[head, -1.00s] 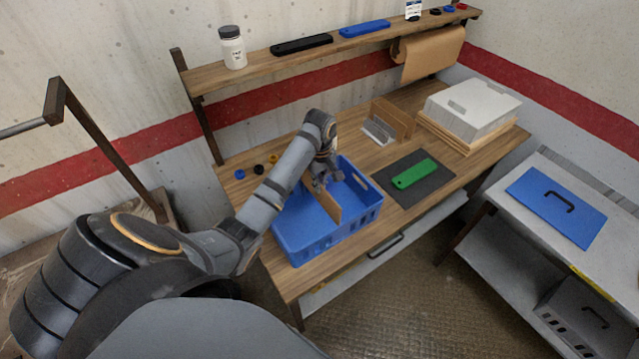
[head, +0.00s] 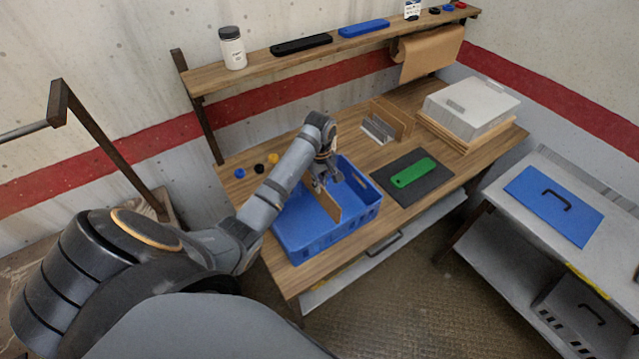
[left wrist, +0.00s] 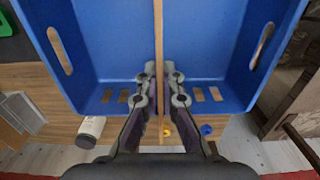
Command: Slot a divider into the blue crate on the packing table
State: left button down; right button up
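The blue crate (head: 345,232) stands on the packing table (head: 300,278). A thin brown divider (head: 327,203) stands upright across the crate's inside, and its edge shows in the left wrist view (left wrist: 158,35). My left gripper (head: 327,182) is above the crate. Its fingers (left wrist: 159,72) are on either side of the divider, with narrow gaps showing, so it looks open around it. The divider's lower edge is hidden in the head view. More brown dividers (head: 396,114) stand in a grey holder (head: 377,130) behind the crate. My right gripper is out of view.
A green tool (head: 413,172) lies on a dark mat (head: 437,183) right of the crate. Small coloured rings (head: 259,168) lie left of the crate. A shelf (head: 290,58) spans the back.

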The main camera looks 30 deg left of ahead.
aim_at(319, 199)
pick_arm(q)
jog(key=shift+f+b, duration=0.5)
jog(key=shift+f, duration=1.25)
jog(key=shift+f+b, duration=0.65)
jog(key=shift+f, duration=1.35)
jog(key=c, duration=1.4)
grip_release()
jog(key=shift+c, duration=0.2)
notch_tip(319, 199, up, 8)
jog(key=shift+f, duration=0.25)
